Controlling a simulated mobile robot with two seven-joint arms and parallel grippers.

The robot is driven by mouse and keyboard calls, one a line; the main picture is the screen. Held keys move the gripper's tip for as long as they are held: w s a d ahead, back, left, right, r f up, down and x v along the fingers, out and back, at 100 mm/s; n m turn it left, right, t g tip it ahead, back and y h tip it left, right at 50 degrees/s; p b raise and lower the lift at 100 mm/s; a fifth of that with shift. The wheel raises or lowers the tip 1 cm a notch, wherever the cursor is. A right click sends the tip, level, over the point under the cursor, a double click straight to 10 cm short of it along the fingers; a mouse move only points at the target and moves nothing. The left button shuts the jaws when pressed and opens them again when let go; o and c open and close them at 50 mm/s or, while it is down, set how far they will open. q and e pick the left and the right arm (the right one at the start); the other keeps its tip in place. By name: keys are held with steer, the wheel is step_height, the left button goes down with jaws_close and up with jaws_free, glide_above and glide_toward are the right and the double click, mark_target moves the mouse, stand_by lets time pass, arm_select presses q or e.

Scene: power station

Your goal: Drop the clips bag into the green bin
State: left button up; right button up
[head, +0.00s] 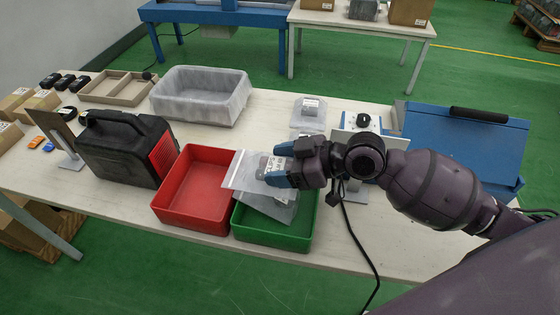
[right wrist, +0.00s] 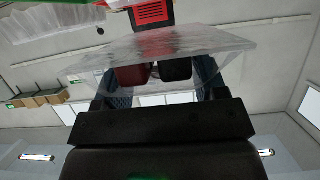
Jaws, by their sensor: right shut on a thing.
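The clips bag (head: 245,172) is a clear plastic bag with a printed label, seen over the green bin (head: 270,232). My right gripper (head: 272,172) is shut on the bag. The bag hangs tilted, and its lower part covers much of the bin's opening. I cannot tell whether it touches the bin. In the right wrist view the clear bag (right wrist: 160,48) spreads across the fingers (right wrist: 158,88), with a dark red and a black shape behind it. My left gripper is in neither view.
A red bin (head: 190,222) stands directly left of the green bin. A black and red power unit (head: 125,150) is further left. A grey translucent tub (head: 200,95) and a cardboard divider tray (head: 115,88) stand behind. A blue case (head: 465,150) is at right. A black cable (head: 362,245) hangs over the front edge.

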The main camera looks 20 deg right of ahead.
steer(key=o, duration=1)
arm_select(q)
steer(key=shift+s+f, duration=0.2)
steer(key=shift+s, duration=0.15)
arm_select(e)
steer(key=shift+o, duration=0.3)
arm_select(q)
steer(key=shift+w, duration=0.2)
arm_select(e)
steer(key=v, duration=1)
steer(key=shift+s+d, duration=0.25)
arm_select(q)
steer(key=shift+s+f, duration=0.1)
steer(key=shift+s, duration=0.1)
arm_select(e)
steer(key=shift+r, duration=0.1)
